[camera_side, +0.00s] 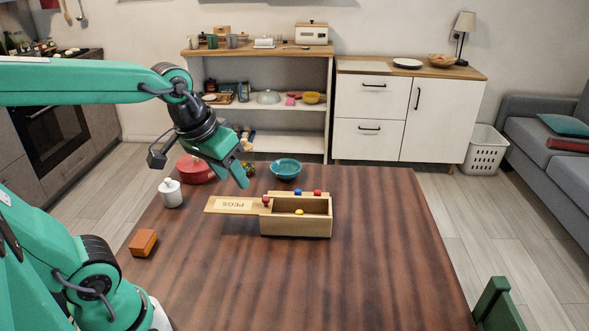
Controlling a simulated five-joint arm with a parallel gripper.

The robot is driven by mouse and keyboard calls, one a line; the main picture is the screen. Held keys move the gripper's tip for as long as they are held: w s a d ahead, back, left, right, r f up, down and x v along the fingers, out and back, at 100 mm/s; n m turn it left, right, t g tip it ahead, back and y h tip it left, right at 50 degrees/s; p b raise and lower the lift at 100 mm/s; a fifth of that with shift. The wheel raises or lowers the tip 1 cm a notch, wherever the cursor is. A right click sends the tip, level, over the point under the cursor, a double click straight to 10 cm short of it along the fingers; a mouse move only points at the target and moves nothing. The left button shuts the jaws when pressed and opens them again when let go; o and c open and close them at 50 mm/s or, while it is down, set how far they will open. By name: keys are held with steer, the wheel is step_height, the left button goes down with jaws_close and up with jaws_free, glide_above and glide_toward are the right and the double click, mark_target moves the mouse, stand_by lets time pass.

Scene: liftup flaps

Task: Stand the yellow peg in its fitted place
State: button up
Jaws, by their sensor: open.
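A wooden box (296,228) stands open on the dark wooden table (290,280), near its middle. A flat lid marked PEGS (233,205) sticks out from its left side. The yellow peg (299,212) shows as a small yellow spot inside the box; the front wall hides the rest of it. A blue peg (298,192) and a red peg (317,192) show at the box's back edge, and a darker red one (265,200) at its left end. The fitted place cannot be made out. My gripper (244,180) is open and empty, above and left of the box, pointing down.
A teal bowl (286,167) stands behind the box. A red pot (196,168), a white lidded jar (171,194) and an orange block (143,242) are at the left. A green chair back (497,303) is at the front right. The table right of the box is clear.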

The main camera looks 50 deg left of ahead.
steer(key=w+a+f+n+g, duration=0.1)
steer(key=w+f+n, duration=0.15)
steer(key=w, duration=0.35)
steer(key=w+a+f+n+g, duration=0.1)
steer(key=w+f+n, duration=0.15)
steer(key=w, duration=0.35)
steer(key=n+g, duration=0.2)
steer(key=n, duration=0.2)
glide_above(300, 212)
steer(key=f, duration=0.9)
steer(key=shift+s+f, duration=0.25)
steer(key=shift+s, duration=0.05)
steer(key=shift+w+a+f+n+g, duration=0.1)
steer(key=shift+w+f+n+g, duration=0.1)
steer(key=shift+f+n+g, duration=0.15)
steer(key=shift+f, duration=1.3)
steer(key=shift+f, duration=0.1)
steer(key=shift+w+f, duration=0.1)
steer(key=shift+f, duration=2.4)
jaws_close()
